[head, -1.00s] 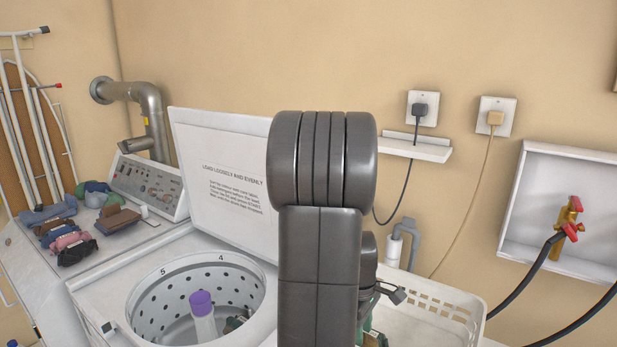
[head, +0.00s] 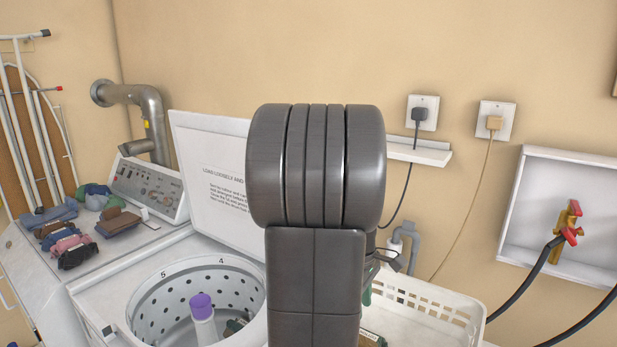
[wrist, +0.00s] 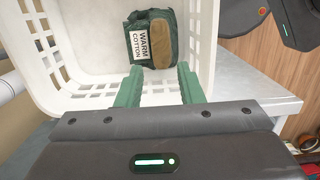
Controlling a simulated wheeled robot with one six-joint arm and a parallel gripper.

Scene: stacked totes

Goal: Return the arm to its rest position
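My gripper (wrist: 157,88) shows in the wrist view with its two green fingers apart and nothing between them. It is over the near edge of a white basket (wrist: 213,40). A dark green and tan bundle (wrist: 152,38) labelled "WARM COTTON" lies in the basket, beyond the fingertips and apart from them. In the head view my arm stands upright in the middle and hides most of my gripper and part of the basket (head: 455,310).
Left of my arm is an open washer (head: 95,300) with its lid (head: 205,160) raised. Several folded cloths (head: 75,250) lie further left. A tap box (head: 515,220) and a small shelf (head: 425,150) are on the wall.

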